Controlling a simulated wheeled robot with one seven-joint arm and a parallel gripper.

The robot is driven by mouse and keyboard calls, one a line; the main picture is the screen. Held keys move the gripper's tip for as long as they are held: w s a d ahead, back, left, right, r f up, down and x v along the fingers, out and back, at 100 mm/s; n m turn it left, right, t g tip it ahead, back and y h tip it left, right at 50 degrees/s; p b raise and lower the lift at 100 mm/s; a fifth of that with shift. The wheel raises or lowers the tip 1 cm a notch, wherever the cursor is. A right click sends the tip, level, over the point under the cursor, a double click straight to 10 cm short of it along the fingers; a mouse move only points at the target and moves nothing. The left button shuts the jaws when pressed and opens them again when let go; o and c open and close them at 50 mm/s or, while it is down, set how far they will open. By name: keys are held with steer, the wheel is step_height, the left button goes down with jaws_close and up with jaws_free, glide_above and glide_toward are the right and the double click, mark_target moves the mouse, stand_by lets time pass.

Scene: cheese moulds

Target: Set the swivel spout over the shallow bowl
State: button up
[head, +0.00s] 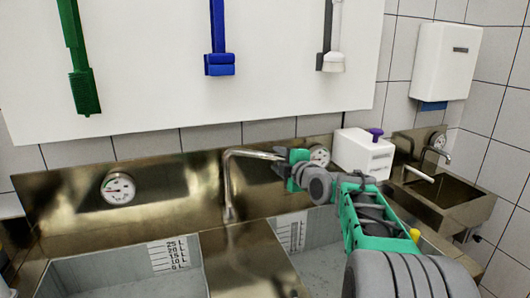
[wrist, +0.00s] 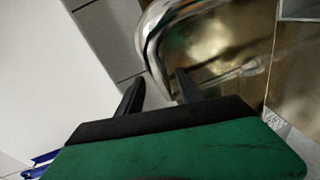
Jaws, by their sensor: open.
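The swivel spout (head: 229,180) is a chrome pipe rising between two sunken bowls. It bends at the top and its arm points right, toward the back of the right bowl (head: 318,232). The left bowl (head: 125,280) also has a litre scale on its wall. I cannot tell for sure which bowl is the shallow one. My gripper (head: 281,168) is at the spout's outlet end, which it partly hides. In the wrist view, the open black fingers (wrist: 160,82) have the curved chrome pipe (wrist: 149,35) at and between their tips; contact is unclear.
A steel backsplash (head: 75,215) with round dials stands close behind the spout. A white box (head: 362,153) with a purple knob and a small side sink (head: 445,192) are at right. Green, blue and white tools hang on the wall panel (head: 150,50) above.

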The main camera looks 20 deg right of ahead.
steer(key=w+a+p, duration=0.1)
steer(key=w, duration=0.5)
steer(key=shift+w+a+f+p, duration=0.3)
steer(key=shift+w+f+p, duration=0.05)
steer(key=shift+w+f, duration=0.1)
steer(key=shift+s, duration=0.1)
jaws_close()
stand_by(0.8)
